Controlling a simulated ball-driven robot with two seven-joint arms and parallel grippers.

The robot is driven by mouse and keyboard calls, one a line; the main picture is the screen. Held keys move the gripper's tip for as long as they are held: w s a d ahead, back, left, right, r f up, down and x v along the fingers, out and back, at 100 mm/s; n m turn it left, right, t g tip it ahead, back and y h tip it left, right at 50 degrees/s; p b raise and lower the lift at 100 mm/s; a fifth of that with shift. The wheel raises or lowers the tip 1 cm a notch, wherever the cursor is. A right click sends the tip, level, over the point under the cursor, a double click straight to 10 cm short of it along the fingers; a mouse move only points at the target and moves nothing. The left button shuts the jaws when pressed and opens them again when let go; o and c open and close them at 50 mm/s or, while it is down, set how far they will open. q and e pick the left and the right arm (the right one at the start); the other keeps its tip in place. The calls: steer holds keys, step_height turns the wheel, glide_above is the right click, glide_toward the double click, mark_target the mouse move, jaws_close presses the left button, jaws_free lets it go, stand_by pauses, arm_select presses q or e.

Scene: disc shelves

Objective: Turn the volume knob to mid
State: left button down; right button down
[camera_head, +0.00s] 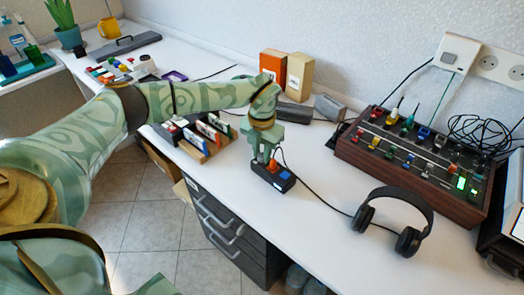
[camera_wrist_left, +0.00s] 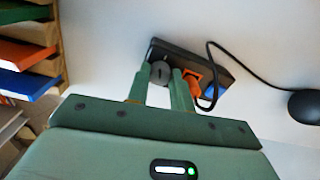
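A small black box (camera_head: 273,176) lies near the desk's front edge. In the left wrist view, a dark grey round knob (camera_wrist_left: 160,73) with a pale pointer line is at its left end, beside an orange part (camera_wrist_left: 193,80) and a blue part (camera_wrist_left: 215,86). My left gripper (camera_head: 266,160) reaches down onto the box from above. In the left wrist view its two narrow-set fingers (camera_wrist_left: 161,79) stand either side of the knob and appear closed on it. The knob is hidden by the fingers in the head view. My right gripper is not in view.
A black cable (camera_head: 318,196) runs from the box to headphones (camera_head: 397,218) on the right. A wooden-sided mixer (camera_head: 415,165) stands behind them. A disc rack (camera_head: 203,139) is close on the left. Orange (camera_head: 272,66) and tan (camera_head: 299,76) boxes stand behind the arm.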

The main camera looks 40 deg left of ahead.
mark_target(262, 154)
arm_select(q)
steer(key=m+p, duration=0.1)
steer(key=r+m+p, duration=0.1)
steer(key=p, duration=0.1)
steer(key=shift+m, duration=0.3)
steer(key=shift+f+m+p, duration=0.3)
steer(key=shift+f+m, duration=0.05)
steer(key=shift+m, duration=0.45)
steer(key=shift+f, duration=0.15)
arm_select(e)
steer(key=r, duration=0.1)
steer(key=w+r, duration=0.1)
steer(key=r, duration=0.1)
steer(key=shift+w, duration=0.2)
arm_select(q)
steer(key=c, duration=1.5)
jaws_free()
